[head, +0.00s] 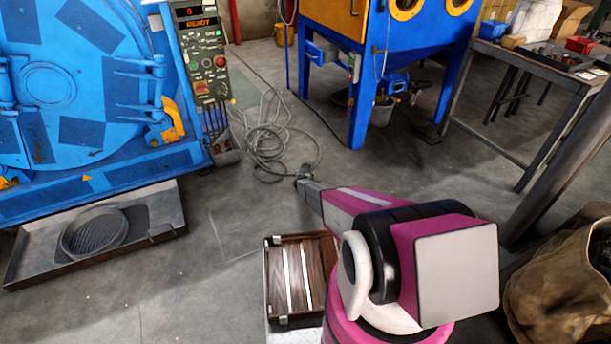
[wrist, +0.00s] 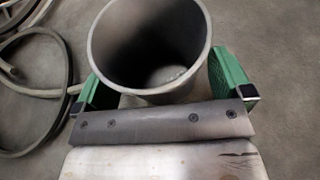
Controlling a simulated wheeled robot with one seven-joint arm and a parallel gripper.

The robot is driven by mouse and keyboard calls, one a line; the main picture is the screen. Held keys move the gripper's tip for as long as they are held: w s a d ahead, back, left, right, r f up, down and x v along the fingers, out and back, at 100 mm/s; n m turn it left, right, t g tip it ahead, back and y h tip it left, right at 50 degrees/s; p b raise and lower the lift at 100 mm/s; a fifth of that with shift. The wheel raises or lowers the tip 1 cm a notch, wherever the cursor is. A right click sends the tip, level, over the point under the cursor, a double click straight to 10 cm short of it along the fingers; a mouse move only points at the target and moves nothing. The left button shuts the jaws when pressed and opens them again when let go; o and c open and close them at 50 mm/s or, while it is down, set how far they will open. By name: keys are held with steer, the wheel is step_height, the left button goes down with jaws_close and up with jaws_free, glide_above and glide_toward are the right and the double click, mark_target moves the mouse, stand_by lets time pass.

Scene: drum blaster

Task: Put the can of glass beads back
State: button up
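In the wrist view a grey, open-topped metal can (wrist: 150,85) is between the two green fingers of my gripper (wrist: 165,88), its mouth facing up and away. Its inside is mostly dark, with a paler patch near the bottom; I cannot make out beads. One finger is on each side, close to the can wall; I cannot tell whether they press on it. In the head view my gripper (head: 304,174) is small and far out, near the cables on the floor, and the can cannot be made out clearly there.
Coiled cables (head: 268,140) lie on the floor near my gripper. The blue drum machine (head: 85,185) with a control panel showing READY stands left, a metal tray (head: 160,210) before it. A blue cabinet (head: 363,115) and a workbench (head: 520,62) stand behind.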

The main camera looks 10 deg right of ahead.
steer(key=shift+r, duration=0.15)
steer(key=shift+s+r, duration=0.15)
steer(key=v, duration=1.2)
steer(key=s+a+r+n+g+y, duration=0.1)
steer(key=s+r+n+y, duration=0.1)
steer(key=s+r+n, duration=0.35)
steer(key=s+a+r+n+g+y, duration=0.1)
steer(key=s+r+n+y, duration=0.15)
steer(key=r+n, duration=0.65)
steer(key=s+a+r+n+g+y, duration=0.2)
steer(key=s+r+n, duration=0.25)
steer(key=r, duration=0.55)
steer(key=s+d+r+n+g, duration=0.2)
steer(key=s+r+n, duration=0.4)
steer(key=s, duration=0.5)
steer(key=s+d+r+n+g+h, duration=0.1)
steer(key=s+d+r+n+g, duration=0.2)
steer(key=s+r+n, duration=0.4)
steer(key=s+d+r+n+g+h, duration=0.1)
steer(key=s+r+n, duration=0.6)
steer(key=s, duration=0.8)
step_height(320, 180, up, 2)
steer(key=d+g, duration=0.1)
steer(key=g, duration=0.1)
steer(key=shift+s+d+r+g, duration=0.2)
steer(key=shift+d+r+g, duration=0.05)
steer(key=shift+g, duration=0.15)
steer(key=shift+c, duration=0.4)
